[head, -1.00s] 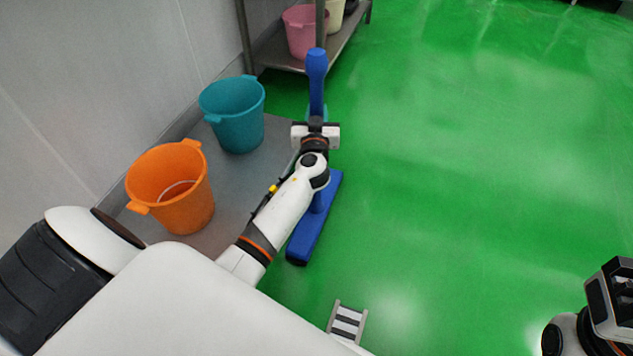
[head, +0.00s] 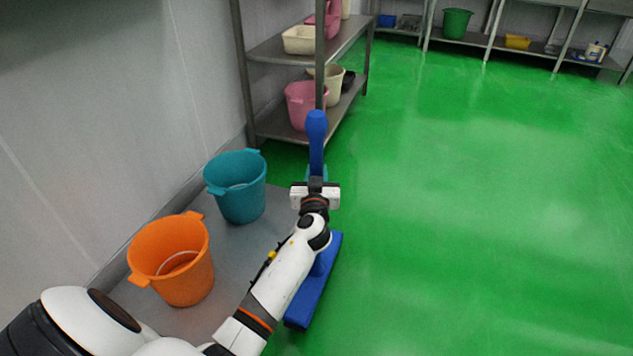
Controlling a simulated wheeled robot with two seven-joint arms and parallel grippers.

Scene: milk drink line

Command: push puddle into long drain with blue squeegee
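The blue squeegee stands in front of me, its blue handle (head: 316,135) upright and its long blue head (head: 314,290) low, near or on the green floor. My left gripper (head: 316,190) is shut on the squeegee's handle, below its rounded top. My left forearm hides the lower part of the handle. My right gripper is out of view. I cannot make out a puddle for certain; the green floor (head: 470,220) has only pale glossy patches. No long drain shows now.
An orange bucket (head: 172,275) and a teal bucket (head: 238,200) stand on a grey mat or platform (head: 240,255) by the left wall. A metal shelf (head: 275,50) with a pink bucket (head: 303,105) stands beyond. More shelving (head: 480,42) lines the back. Floor to the right is clear.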

